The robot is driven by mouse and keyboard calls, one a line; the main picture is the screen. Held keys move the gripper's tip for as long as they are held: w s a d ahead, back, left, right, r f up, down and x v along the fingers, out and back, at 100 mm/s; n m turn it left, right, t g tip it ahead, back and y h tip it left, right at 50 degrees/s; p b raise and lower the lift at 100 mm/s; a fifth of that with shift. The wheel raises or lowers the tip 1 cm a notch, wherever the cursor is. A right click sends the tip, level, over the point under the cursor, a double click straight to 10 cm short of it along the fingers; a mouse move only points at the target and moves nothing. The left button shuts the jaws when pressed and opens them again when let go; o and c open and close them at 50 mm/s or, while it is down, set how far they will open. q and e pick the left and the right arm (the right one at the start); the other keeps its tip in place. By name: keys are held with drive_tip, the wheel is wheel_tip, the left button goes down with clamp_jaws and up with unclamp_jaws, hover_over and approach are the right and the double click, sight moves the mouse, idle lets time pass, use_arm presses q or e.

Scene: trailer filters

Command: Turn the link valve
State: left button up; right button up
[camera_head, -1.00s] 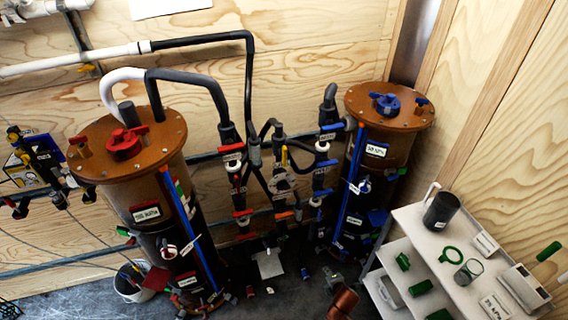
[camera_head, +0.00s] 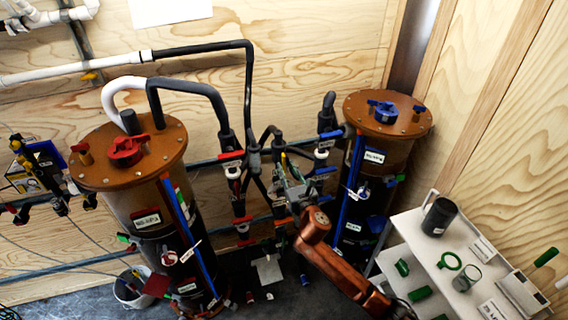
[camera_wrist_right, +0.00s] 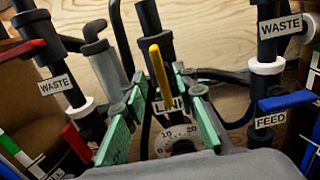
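The link valve's yellow handle (camera_wrist_right: 160,75) stands nearly upright in the right wrist view, tilted a little, above the partly hidden LINK label (camera_wrist_right: 168,105). It shows small among the middle pipes in the head view (camera_head: 283,160). My right gripper (camera_wrist_right: 160,118) is open, its green finger pads spread to the left and right of the handle in the picture. Whether either pad touches the handle cannot be told. In the head view my right gripper (camera_head: 290,182) is in front of the middle pipes and covers part of them. My left gripper does not show.
Valves with WASTE (camera_wrist_right: 56,84) and FEED (camera_wrist_right: 270,120) labels flank the gripper closely. Two brown-lidded filter tanks stand left (camera_head: 150,205) and right (camera_head: 395,150). A white shelf cart (camera_head: 410,222) with tools is at lower right.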

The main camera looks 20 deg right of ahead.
sight(285, 164)
drive_tip(key=shift+w, duration=1.95)
drive_tip(key=shift+c, duration=0.4)
clamp_jaws()
